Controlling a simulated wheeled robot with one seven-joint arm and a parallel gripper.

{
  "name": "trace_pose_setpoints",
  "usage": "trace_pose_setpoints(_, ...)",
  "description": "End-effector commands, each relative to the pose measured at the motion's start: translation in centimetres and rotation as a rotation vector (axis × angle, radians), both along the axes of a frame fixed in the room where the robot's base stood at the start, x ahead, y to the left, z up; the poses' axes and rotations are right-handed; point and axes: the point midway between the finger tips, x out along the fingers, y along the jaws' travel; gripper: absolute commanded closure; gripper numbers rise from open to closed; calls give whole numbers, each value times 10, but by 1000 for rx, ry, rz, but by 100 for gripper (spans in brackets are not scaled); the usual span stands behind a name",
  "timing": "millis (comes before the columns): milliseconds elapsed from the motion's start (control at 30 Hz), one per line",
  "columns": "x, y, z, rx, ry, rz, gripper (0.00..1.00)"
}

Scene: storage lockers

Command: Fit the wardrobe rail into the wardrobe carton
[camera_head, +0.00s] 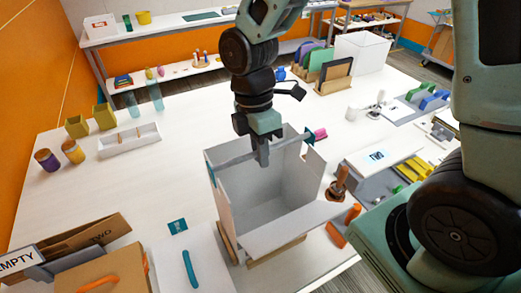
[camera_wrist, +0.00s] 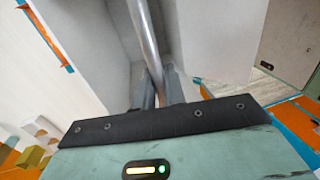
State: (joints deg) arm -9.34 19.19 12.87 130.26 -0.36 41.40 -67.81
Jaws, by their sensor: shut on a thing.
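The wardrobe carton (camera_head: 237,201) is a tall, open, pale grey-white box in the middle of the table, with a front flap folded outward. My gripper (camera_head: 262,160) points down over the carton's back part and is shut on the wardrobe rail (camera_head: 236,159). The rail is a thin grey bar lying roughly level across the carton's top, its left part near the left wall's upper edge. Its right end is near the notched right wall; I cannot tell whether either end touches. In the wrist view the metal rail (camera_wrist: 149,35) runs up from between my fingers (camera_wrist: 160,88).
A wooden-handled tool (camera_head: 339,184) and grey trays with yellow pieces (camera_head: 414,168) stand right of the carton. Brown cardboard (camera_head: 110,268) lies at front left. The table left of the carton is mostly clear.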

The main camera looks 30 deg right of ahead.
Motion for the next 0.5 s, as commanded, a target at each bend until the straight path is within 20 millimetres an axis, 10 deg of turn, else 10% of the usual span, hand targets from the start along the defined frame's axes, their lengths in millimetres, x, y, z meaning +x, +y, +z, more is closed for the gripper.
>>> trace_pose_setpoints(500, 0, 0, -10, 0, 1, 0, 100)
